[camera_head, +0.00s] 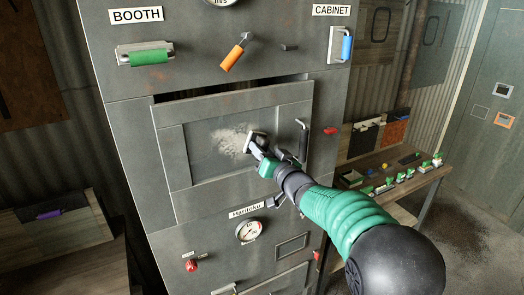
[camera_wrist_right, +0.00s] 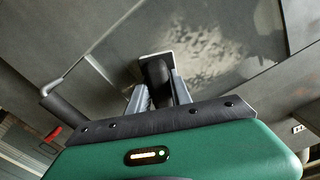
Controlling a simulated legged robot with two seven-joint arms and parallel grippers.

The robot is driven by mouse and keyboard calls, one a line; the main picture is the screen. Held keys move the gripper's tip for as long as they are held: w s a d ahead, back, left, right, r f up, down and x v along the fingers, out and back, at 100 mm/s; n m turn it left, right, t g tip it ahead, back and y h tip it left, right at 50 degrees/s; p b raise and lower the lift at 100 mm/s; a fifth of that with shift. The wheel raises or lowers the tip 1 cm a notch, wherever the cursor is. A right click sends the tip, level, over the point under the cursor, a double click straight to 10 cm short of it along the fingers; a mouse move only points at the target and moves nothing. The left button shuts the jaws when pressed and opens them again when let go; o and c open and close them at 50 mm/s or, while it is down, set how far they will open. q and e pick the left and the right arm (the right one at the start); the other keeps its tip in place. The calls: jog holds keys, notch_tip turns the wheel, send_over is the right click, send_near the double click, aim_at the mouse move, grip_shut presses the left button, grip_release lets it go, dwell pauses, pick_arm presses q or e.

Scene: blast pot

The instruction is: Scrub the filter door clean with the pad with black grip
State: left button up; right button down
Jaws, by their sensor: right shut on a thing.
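The filter door (camera_head: 200,176) is a grey framed panel in the middle of the tall cabinet. It stands tilted, with a dark gap above its top edge. A pale dusty patch (camera_head: 229,141) marks its panel, and the patch also shows in the right wrist view (camera_wrist_right: 200,65). My right gripper (camera_head: 258,149) is shut on the pad with black grip (camera_wrist_right: 156,70). The pad's light plate lies at the door panel, at the right side of the patch; firm contact is hard to tell. My left gripper is not in view.
A vertical handle (camera_head: 303,139) stands on the door's right side, close to my right gripper. A red latch (camera_head: 330,131) is on the cabinet to its right. A workbench (camera_head: 400,180) with several small items stands at the right. A purple-handled item (camera_head: 48,215) lies at the left.

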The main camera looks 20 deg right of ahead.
jog(key=shift+a+f+b, duration=0.15)
jog(key=shift+a+b, duration=0.25)
jog(key=shift+a, duration=0.35)
jog(key=shift+a+b, duration=0.7)
jog(key=shift+a, duration=0.4)
jog(key=shift+a+b, duration=0.4)
jog(key=shift+a, duration=0.3)
jog(key=shift+a+r, duration=0.3)
